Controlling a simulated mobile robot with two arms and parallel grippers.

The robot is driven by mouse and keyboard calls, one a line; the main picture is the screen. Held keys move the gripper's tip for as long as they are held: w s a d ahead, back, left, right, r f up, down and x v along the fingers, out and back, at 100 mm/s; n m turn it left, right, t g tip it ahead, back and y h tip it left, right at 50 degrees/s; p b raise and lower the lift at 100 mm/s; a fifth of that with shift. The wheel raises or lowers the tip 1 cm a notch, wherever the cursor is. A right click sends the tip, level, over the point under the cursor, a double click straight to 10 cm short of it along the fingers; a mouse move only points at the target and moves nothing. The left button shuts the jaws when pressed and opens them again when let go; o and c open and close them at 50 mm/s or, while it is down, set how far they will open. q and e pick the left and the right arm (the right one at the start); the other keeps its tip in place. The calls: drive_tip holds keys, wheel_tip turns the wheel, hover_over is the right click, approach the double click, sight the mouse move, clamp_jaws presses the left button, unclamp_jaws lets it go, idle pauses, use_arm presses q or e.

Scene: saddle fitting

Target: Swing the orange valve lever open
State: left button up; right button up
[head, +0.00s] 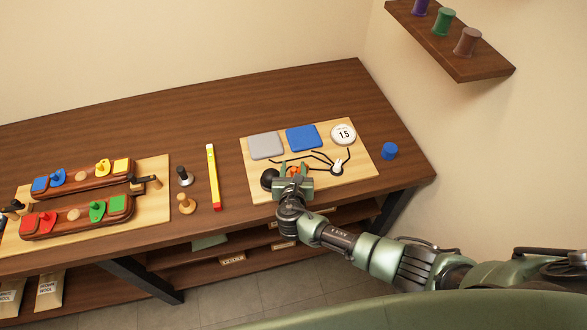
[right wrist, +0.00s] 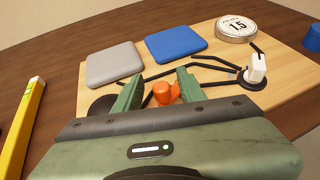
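The orange valve lever (head: 294,170) is on the light wooden board (head: 362,178) at the right of the bench. In the right wrist view the orange lever (right wrist: 162,93) shows between the two green fingers of my right gripper (right wrist: 160,88). The fingers stand apart, with visible gaps beside the orange part; I see no clear contact. In the head view my right gripper (head: 294,178) covers part of the valve, so its lower part and base are hidden. My left gripper is not in view.
The board also carries a grey pad (head: 265,146), a blue pad (head: 303,138), a round 1.5 dial (head: 343,134), black lines and a white lever (head: 337,165). A blue cylinder (head: 389,151) stands to its right. A yellow bar (head: 213,175) lies to its left.

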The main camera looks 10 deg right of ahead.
drive_tip(key=shift+s+a+r, duration=0.1)
drive_tip(key=shift+s+a, duration=0.05)
drive_tip(key=shift+s, duration=0.4)
drive_tip(key=v, duration=0.6)
drive_tip(key=shift+s+a+r+b, duration=0.1)
drive_tip(key=shift+s+r+b, duration=0.15)
drive_tip(key=shift+s+b, duration=0.1)
